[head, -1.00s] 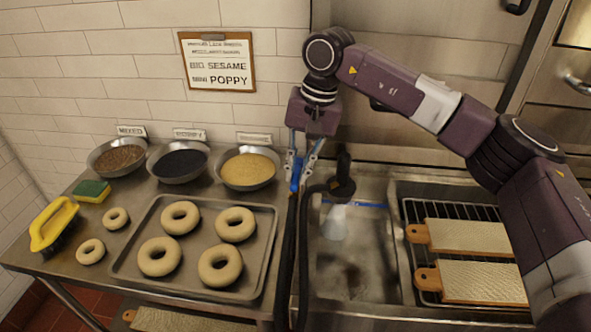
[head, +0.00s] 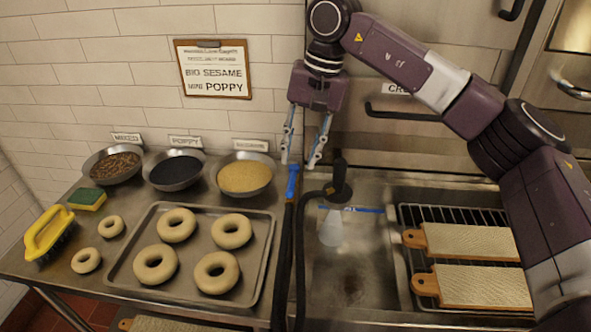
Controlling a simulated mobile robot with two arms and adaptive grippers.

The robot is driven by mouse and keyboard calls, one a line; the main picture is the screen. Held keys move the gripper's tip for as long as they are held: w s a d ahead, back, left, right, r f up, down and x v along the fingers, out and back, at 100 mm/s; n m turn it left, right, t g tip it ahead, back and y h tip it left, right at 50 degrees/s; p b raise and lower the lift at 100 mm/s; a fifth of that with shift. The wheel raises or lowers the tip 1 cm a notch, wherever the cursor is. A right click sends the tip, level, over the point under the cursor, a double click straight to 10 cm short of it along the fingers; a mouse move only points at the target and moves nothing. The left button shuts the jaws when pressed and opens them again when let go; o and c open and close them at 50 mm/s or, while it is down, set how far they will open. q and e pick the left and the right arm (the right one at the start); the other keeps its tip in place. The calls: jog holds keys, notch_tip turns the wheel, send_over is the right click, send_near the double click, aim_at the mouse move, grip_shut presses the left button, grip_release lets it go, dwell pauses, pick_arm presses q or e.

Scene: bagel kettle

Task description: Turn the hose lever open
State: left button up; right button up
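The blue hose lever (head: 292,182) stands about upright at the top of a black hose (head: 284,262), between the table and the steel basin. My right gripper (head: 300,163) is open, its two fingers spread, with the tips just above the lever. No clear grip on the lever shows. A black spray nozzle (head: 339,186) hangs over the basin, with a pale, whitish cone (head: 330,228) below it that looks like spray. My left gripper is out of view.
A steel basin (head: 352,285) with a blue line lies right of the hose. A tray (head: 255,263) of bagels, bowls of toppings, a sponge (head: 87,199) and a yellow-handled brush (head: 48,234) fill the left table. Two boards (head: 468,240) lie on a rack at right.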

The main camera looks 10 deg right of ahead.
jog(key=r, duration=0.3)
jog(key=d+r, duration=0.1)
jog(key=r, duration=0.1)
jog(key=shift+s+r, duration=0.15)
jog(key=shift+r, duration=0.1)
